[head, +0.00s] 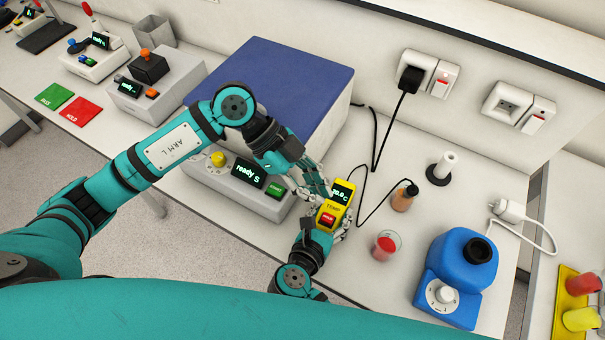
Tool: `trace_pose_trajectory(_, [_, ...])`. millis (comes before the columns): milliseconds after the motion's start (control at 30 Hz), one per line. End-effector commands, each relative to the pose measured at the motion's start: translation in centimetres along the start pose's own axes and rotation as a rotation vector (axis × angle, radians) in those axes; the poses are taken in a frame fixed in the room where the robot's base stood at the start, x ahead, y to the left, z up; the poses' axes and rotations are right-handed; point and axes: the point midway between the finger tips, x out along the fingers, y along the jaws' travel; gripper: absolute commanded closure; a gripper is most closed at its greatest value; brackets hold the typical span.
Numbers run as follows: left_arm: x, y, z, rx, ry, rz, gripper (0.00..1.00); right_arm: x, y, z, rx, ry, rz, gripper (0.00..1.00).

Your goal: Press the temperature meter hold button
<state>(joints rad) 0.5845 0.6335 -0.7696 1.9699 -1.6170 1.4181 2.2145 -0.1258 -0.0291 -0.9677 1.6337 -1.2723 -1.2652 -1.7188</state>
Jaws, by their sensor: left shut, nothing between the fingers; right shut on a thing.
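The temperature meter (327,211) is a yellow handheld unit marked TEMP. It has a small lit screen at its top and a red hold button (328,220) near its lower end. My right gripper (333,228) is shut on the meter and holds it in front of the large white device. My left gripper (318,190) is shut and empty, with its fingertips close to the meter's upper left side. I cannot tell whether they touch it. The hold button is visible and uncovered.
A blue-lidded white device (285,85) stands behind my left arm. A black cable runs to a probe in a small brown vial (404,197). A cup of red liquid (385,246) and a blue mixer (460,265) stand to the right. A black stand (442,170) is behind them.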

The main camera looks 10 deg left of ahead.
Motion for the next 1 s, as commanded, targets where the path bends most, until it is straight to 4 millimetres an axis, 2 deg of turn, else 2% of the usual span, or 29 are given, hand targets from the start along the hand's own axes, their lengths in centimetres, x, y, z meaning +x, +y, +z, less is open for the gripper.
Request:
trace_pose_trajectory(33, [1.2,0.1,-0.1,0.0,0.003,0.003,1.0,0.0,-0.1,-0.2,-0.002,0.004,-0.002,0.95])
trace_pose_trajectory(167, [3.9,0.1,-0.1,-0.001,0.003,0.002,1.0,0.1,-0.1,-0.2,-0.002,0.004,-0.002,0.95])
trace_pose_trajectory(300, [5.3,0.0,1.7,-0.004,-0.001,0.001,1.0,0.1,-0.1,-0.2,-0.002,0.004,-0.003,0.95])
trace_pose_trajectory(500, [6.3,0.0,2.7,-0.001,0.0,0.0,1.0,0.0,-0.1,-0.2,-0.002,0.004,-0.002,0.95])
trace_pose_trajectory(867, [6.5,0.0,2.9,0.0,0.0,0.0,1.0,0.0,-0.1,-0.2,-0.002,0.005,-0.001,0.95])
trace_pose_trajectory(1000, [7.3,0.0,3.7,-0.003,-0.001,0.001,1.0,0.0,-0.1,-0.2,-0.002,0.005,-0.001,0.95])
